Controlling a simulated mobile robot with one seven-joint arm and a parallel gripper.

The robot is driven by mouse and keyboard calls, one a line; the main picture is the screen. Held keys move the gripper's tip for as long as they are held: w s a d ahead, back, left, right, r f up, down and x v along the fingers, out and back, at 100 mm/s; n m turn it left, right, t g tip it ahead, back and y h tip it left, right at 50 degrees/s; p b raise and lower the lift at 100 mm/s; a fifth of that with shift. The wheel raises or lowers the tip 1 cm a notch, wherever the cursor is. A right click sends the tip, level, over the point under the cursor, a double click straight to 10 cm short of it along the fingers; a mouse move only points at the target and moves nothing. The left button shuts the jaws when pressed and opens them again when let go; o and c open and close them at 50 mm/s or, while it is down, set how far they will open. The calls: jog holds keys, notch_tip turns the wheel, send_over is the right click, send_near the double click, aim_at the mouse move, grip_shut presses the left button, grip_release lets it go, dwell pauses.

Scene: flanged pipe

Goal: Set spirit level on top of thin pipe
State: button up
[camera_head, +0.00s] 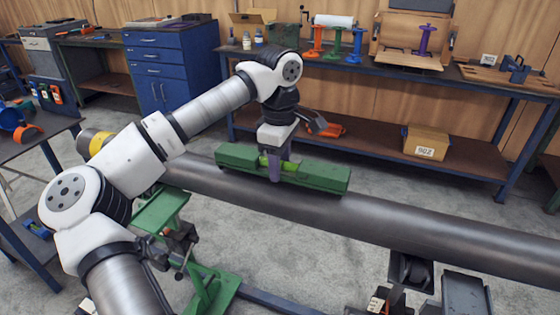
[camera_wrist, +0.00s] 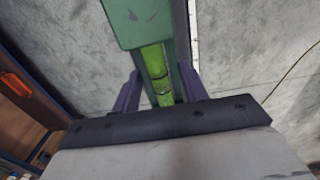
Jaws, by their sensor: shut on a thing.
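The spirit level (camera_head: 318,177) is a long green bar with a bright yellow-green vial window. My gripper (camera_head: 275,167) is shut on its middle, with purple fingers on both sides. The wrist view also shows the level (camera_wrist: 147,22) between my gripper's fingers (camera_wrist: 158,92). The grey metal pipe (camera_head: 400,227) runs from left to right across the head view. The level lies roughly along the pipe and overlaps its upper far edge in the picture. I cannot tell whether it touches the pipe. The pipe is not clear in the wrist view.
A green stand (camera_head: 160,212) with a clamp is at the near left of the pipe, and a roller support (camera_head: 411,270) is at the right. A workbench (camera_head: 400,78) with a cardboard box (camera_head: 425,142) on its lower shelf stands behind. A blue drawer cabinet (camera_head: 172,65) is at the back.

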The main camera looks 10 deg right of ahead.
jog(key=shift+f+b, duration=0.3)
jog(key=shift+f, duration=0.15)
jog(key=shift+r, duration=0.1)
dwell(0.5)
dwell(0.4)
jog(key=o, duration=1.4)
jog(key=shift+r+p, duration=2.6)
jog(key=shift+r, duration=0.95)
jog(key=shift+d, duration=0.1)
